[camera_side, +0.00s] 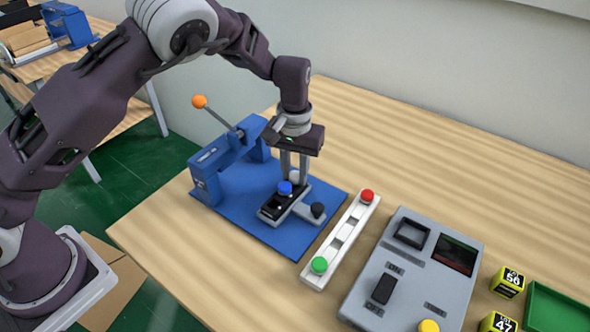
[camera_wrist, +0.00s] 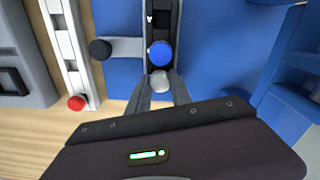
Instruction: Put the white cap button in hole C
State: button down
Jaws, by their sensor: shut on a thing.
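The white cap button (camera_side: 294,176) is between the fingertips of my gripper (camera_side: 295,170), low over the far end of a black fixture (camera_side: 270,208). In the wrist view the white cap (camera_wrist: 160,82) shows between both fingers (camera_wrist: 160,90), close to a blue button (camera_wrist: 160,53). The blue button also shows in the side view (camera_side: 285,188), on the black fixture. Whether the white cap touches the fixture I cannot tell. No letter marking hole C is readable.
A blue press (camera_side: 205,170) with an orange-knobbed lever stands left of my gripper. A black button (camera_side: 317,210) sits on a grey side piece. A white strip (camera_side: 327,251) holds red and green buttons with empty slots between. A grey control box (camera_side: 415,280) stands at right.

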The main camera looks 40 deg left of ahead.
jog(key=c, duration=0.5)
grip_release()
jog(key=shift+r, duration=3.5)
